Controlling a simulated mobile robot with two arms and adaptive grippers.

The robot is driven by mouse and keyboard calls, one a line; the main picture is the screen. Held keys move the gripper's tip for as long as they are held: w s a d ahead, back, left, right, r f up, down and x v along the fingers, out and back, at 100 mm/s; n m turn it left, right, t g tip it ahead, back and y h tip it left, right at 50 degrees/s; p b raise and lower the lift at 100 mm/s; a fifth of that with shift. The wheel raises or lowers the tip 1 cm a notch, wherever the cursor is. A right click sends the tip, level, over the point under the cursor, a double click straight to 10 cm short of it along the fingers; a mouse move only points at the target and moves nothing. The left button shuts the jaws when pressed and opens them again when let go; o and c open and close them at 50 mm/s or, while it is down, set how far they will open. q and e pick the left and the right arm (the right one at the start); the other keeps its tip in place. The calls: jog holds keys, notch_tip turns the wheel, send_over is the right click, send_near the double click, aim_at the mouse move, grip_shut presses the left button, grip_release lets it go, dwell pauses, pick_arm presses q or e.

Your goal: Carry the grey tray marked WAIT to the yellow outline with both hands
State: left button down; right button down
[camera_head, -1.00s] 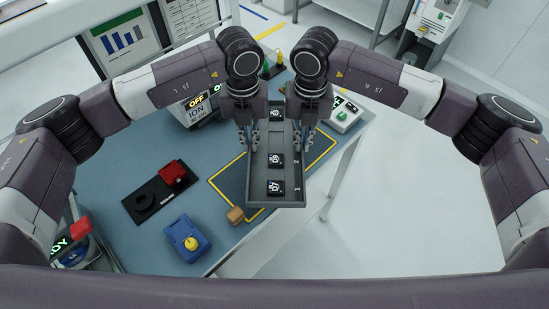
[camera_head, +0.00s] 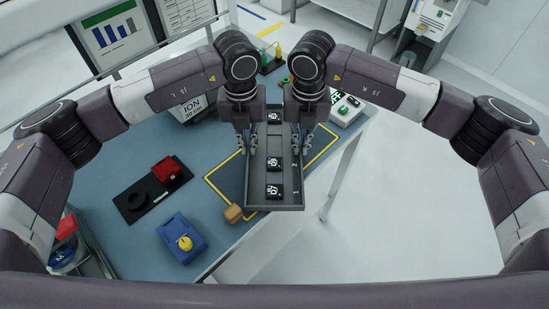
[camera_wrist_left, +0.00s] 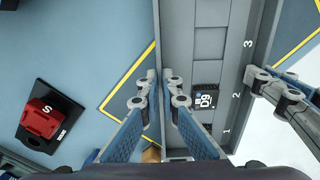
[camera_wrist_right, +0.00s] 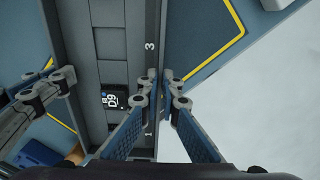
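The long grey tray (camera_head: 275,207) hangs between my two grippers in the head view, its numbered slots holding black chips marked D9. I see no WAIT mark. My left gripper (camera_head: 249,150) is shut on the tray's left wall, one finger on each side in the left wrist view (camera_wrist_left: 160,95). My right gripper (camera_head: 299,150) is shut on the right wall, as the right wrist view (camera_wrist_right: 165,95) shows. The yellow outline (camera_head: 221,196) lies on the blue bench. The tray overlaps its middle in the picture, with the near end past its near side. The tray's height above the bench is unclear.
A blue box with a yellow knob (camera_head: 183,243) and a black plate with a red block (camera_head: 166,169) stand to the left. A white button box (camera_head: 346,110) is at the right. An ION unit (camera_head: 193,106) stands behind.

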pick_arm(q)
jog(key=shift+a+f+b, duration=0.1)
jog(key=shift+f+b, duration=0.3)
jog(key=shift+f, duration=0.25)
pick_arm(e)
jog(key=shift+d+f, duration=0.15)
jog(key=shift+f, duration=0.5)
pick_arm(q)
jog(key=c, duration=2.2)
grip_release()
jog(key=shift+r, duration=0.15)
pick_arm(e)
jog(key=c, duration=2.2)
grip_release()
jog(key=shift+r, duration=0.15)
pick_arm(q)
jog(key=shift+o, duration=0.2)
pick_arm(e)
jog(key=shift+o, duration=0.2)
pick_arm(q)
jog(key=shift+r, duration=0.1)
pick_arm(e)
jog(key=shift+r, duration=0.35)
pick_arm(q)
notch_tip(320, 180, up, 12)
pick_arm(e)
notch_tip(320, 180, up, 11)
jog(key=shift+r, duration=0.2)
